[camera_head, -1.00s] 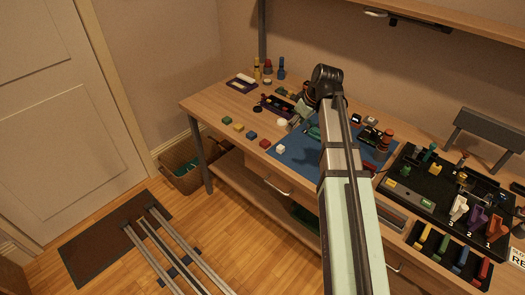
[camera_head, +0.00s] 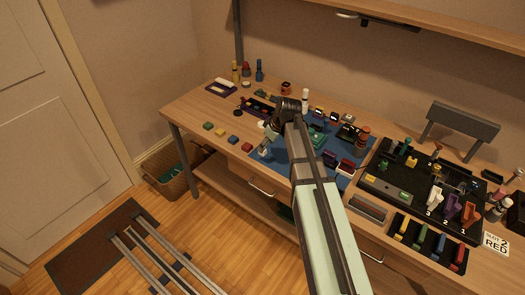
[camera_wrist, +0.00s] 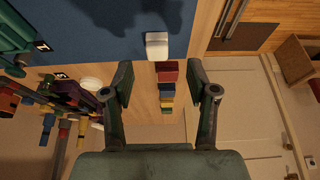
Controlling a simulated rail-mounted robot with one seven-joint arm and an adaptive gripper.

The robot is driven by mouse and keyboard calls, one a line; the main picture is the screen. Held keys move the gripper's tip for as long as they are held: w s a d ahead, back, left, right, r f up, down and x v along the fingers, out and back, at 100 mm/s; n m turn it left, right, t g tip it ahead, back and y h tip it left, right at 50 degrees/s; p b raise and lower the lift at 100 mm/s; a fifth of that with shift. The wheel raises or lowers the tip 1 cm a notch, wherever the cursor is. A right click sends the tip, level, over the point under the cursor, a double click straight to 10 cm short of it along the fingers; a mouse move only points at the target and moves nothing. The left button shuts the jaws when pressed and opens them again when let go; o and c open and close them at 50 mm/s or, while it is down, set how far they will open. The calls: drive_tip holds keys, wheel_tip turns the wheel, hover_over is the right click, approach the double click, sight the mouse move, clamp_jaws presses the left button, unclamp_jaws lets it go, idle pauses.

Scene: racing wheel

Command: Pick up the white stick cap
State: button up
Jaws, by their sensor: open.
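A small white block with a rounded end, which looks like the white stick cap (camera_wrist: 157,45), sits at the edge of the blue mat (camera_wrist: 100,22). In the wrist view it lies just beyond my fingertips, about centred between them. My gripper (camera_wrist: 158,80) is open and empty, pointing down over the table. In the head view my gripper (camera_head: 270,142) is near the mat's front left corner, with the white piece (camera_head: 264,153) close by its tips. The gripper and the cap do not visibly touch.
A row of red, blue, yellow and green blocks (camera_head: 233,140) lies left of the mat. A white round piece (camera_wrist: 88,83) and a dark rack of colored parts stand behind. The black console (camera_head: 400,185) fills the right side. The table's front edge is close.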

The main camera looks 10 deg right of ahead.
drive_tip(key=shift+p+x, duration=1.2)
drive_tip(key=shift+x, duration=1.4)
drive_tip(key=shift+w+d, duration=0.1)
drive_tip(key=shift+d, duration=0.05)
drive_tip(key=c, duration=0.8)
